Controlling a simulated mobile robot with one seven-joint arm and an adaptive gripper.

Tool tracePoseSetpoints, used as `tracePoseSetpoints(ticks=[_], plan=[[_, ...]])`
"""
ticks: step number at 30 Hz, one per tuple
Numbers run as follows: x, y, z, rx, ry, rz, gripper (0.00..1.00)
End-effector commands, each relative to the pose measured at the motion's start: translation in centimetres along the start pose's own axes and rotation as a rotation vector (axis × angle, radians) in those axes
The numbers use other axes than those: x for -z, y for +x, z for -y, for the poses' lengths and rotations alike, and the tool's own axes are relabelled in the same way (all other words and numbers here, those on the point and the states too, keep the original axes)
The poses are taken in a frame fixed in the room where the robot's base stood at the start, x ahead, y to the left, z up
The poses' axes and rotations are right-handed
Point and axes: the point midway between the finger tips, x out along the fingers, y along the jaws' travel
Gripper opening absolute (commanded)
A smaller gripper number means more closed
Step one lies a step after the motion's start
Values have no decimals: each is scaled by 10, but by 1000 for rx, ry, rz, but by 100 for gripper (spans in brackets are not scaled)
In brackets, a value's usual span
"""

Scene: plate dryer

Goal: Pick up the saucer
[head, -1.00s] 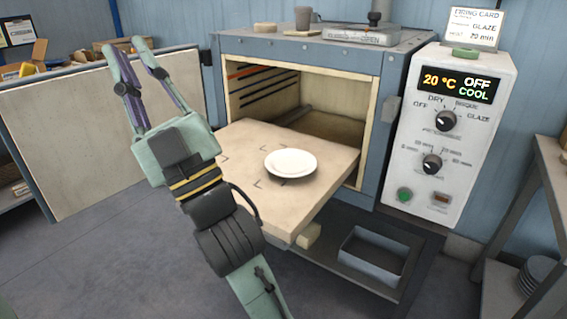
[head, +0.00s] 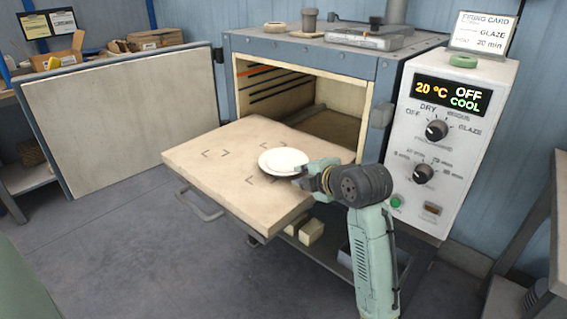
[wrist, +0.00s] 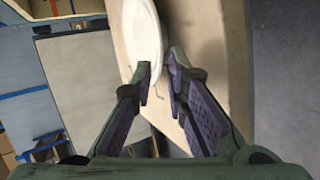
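The white saucer (head: 282,160) lies on the pulled-out shelf of the kiln, near its right side. My gripper (head: 300,178) is at the saucer's near right rim, low over the shelf. In the wrist view, the saucer (wrist: 141,32) is ahead, with its rim close to the fingertips. My gripper (wrist: 161,70) is open there, with a gap between its fingers. The left fingertip overlaps the saucer's lower edge in the picture. I cannot tell whether either finger touches it.
The beige shelf (head: 215,155) extends from the open kiln (head: 300,55). The kiln door (head: 125,115) stands open at left. A control panel (head: 445,145) is at right, its display reading 20 °C, OFF, COOL. Floor is free in front.

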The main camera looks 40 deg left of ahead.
Motion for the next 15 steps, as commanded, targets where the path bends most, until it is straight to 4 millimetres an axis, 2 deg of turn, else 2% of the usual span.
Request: tracePoseSetpoints(ticks=[5, 12, 15], plan=[[-1, 14, -2, 1, 2, -1, 14], [-5, 48, -2, 0, 1, -2, 14], [-5, 56, -1, -1, 1, 1, 14]])
